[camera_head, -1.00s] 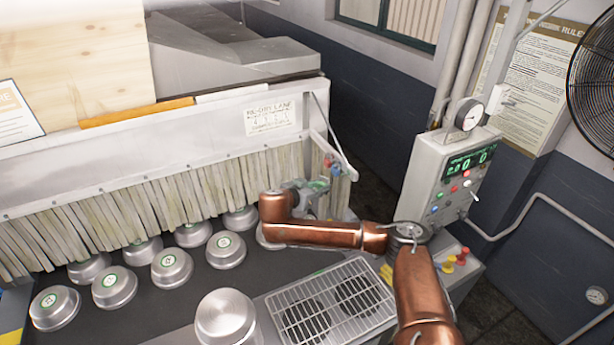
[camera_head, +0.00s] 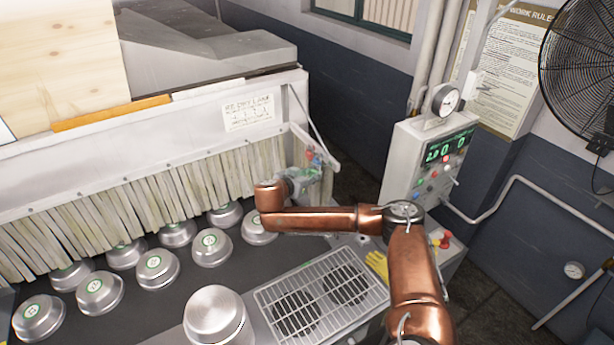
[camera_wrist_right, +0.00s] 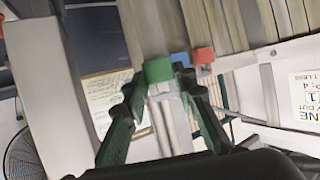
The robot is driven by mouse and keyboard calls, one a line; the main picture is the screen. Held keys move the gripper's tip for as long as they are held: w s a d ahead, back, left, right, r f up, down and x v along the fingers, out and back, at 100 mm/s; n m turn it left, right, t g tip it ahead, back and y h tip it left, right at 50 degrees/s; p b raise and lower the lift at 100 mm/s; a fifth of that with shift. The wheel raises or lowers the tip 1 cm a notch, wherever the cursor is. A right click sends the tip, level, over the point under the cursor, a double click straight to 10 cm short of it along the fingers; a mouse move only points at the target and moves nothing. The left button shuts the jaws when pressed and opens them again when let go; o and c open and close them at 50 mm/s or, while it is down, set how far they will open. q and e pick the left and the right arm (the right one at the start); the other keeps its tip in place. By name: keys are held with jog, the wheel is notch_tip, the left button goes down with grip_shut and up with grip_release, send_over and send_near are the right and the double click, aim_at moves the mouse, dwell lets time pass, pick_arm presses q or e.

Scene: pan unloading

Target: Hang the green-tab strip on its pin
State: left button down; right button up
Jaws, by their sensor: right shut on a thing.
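My right gripper (camera_head: 304,181) is at the right end of the pale strip curtain (camera_head: 150,190), by the metal end bracket. In the right wrist view my right gripper (camera_wrist_right: 160,92) has its green fingers on both sides of a pale strip with a green tab (camera_wrist_right: 158,70) and is shut on it. A blue tab (camera_wrist_right: 180,59) and a red tab (camera_wrist_right: 203,55) sit just beside the green one, on the right. The red tab (camera_head: 310,155) also shows in the head view, just above the gripper. The pin cannot be made out. My left gripper is out of view.
Several silver pans (camera_head: 157,270) with round green-edged labels stand on the dark surface below the curtain. A larger plain pan (camera_head: 215,316) stands at the front beside a wire rack (camera_head: 322,293).

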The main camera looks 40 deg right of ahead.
jog(key=shift+w+d+f, duration=0.1)
jog(key=shift+d+f, duration=0.05)
jog(key=shift+d, duration=0.35)
jog(key=shift+s+d, duration=0.2)
jog(key=shift+d, duration=0.75)
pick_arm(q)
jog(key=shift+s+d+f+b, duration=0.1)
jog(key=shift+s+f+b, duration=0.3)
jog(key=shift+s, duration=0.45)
pick_arm(e)
jog(key=shift+s+d+f, duration=0.1)
jog(key=shift+d+f, duration=0.05)
jog(key=shift+d, duration=0.4)
jog(key=shift+s+d+f, duration=0.1)
jog(key=shift+d, duration=0.45)
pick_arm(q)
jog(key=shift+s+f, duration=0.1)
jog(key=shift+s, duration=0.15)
pick_arm(e)
jog(key=shift+r, duration=0.1)
